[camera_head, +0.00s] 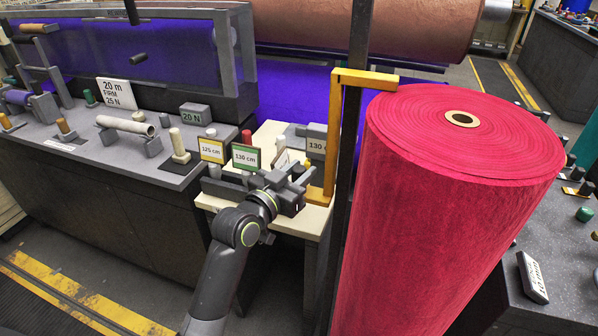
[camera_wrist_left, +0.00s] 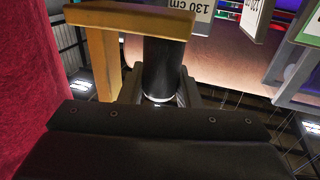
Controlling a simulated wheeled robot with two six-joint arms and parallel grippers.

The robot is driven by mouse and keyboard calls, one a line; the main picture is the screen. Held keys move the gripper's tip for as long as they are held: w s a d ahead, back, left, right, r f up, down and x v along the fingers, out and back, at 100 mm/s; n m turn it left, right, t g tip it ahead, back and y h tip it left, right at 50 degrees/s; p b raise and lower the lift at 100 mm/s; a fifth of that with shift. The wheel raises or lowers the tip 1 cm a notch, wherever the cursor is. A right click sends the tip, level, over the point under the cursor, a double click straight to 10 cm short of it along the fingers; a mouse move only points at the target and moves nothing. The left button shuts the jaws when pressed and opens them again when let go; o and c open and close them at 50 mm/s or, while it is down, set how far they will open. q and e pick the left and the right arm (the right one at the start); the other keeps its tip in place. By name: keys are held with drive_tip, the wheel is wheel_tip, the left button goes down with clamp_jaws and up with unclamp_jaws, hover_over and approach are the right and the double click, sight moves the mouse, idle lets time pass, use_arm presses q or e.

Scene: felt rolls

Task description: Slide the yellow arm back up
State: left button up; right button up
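The yellow arm (camera_head: 332,135) is an angular bracket on a dark upright post (camera_head: 352,120). In the left wrist view, a yellow bar (camera_wrist_left: 130,18) crosses above a black cylindrical handle (camera_wrist_left: 163,65). The fingers of my left gripper (camera_wrist_left: 163,85) lie close against both sides of this handle and appear shut on it. The fingertips are partly hidden in the head view. My right gripper is not in view.
The red roll stands close to the right. A grey bench (camera_head: 75,135) with pegs is at left.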

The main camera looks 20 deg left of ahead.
use_arm(q)
clamp_jaws()
drive_tip(key=shift+r, duration=0.1)
wheel_tip(320, 180, up, 12)
drive_tip(key=p, duration=1)
drive_tip(key=shift+p, duration=0.4)
drive_tip(key=shift+r, duration=0.1)
drive_tip(key=shift+o, duration=2.1)
unclamp_jaws()
drive_tip(key=shift+o, duration=0.9)
